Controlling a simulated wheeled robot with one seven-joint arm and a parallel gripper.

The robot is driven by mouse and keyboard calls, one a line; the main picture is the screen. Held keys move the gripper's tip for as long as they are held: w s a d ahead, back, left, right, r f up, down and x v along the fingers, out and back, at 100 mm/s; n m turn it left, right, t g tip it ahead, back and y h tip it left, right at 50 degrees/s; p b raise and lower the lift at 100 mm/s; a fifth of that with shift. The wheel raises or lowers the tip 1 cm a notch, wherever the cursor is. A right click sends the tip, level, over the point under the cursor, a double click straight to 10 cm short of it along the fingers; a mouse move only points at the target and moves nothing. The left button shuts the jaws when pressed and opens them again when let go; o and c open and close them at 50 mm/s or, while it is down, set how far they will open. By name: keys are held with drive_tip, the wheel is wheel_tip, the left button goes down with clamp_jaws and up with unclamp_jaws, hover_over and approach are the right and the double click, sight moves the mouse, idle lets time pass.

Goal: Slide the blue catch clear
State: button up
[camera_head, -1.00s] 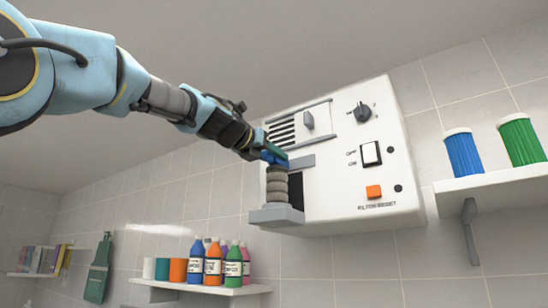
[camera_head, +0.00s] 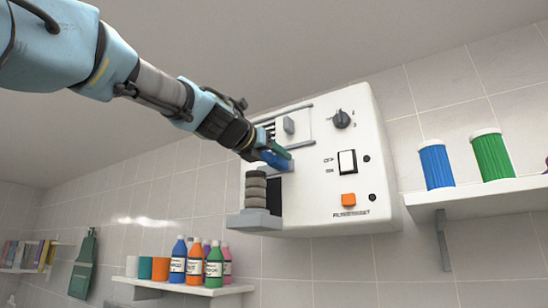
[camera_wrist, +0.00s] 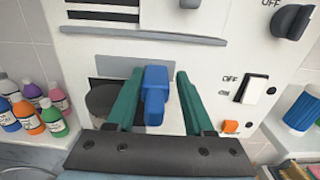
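The blue catch (camera_head: 277,161) sits on the front of a white wall box (camera_head: 315,215), beside a dark slot. In the wrist view the catch (camera_wrist: 155,95) lies between the two green fingers of my gripper (camera_wrist: 160,78). The fingers are apart; the left one is close against the catch, and I cannot tell if it touches. A gap shows between the catch and the right finger. A grey plate (camera_wrist: 118,66) shows left of the catch. In the head view my gripper (camera_head: 279,152) partly covers the catch.
A stack of grey-brown discs (camera_head: 255,188) stands on a grey ledge (camera_head: 254,222) below left of the catch. The box carries a knob (camera_head: 342,118), a switch (camera_head: 347,162) and an orange button (camera_head: 348,199). Shelves hold bottles (camera_head: 196,262) and blue and green containers (camera_head: 436,165).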

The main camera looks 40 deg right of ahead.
drive_tip(key=b+v, duration=0.4)
drive_tip(key=v, duration=0.6)
drive_tip(key=shift+a, duration=0.4)
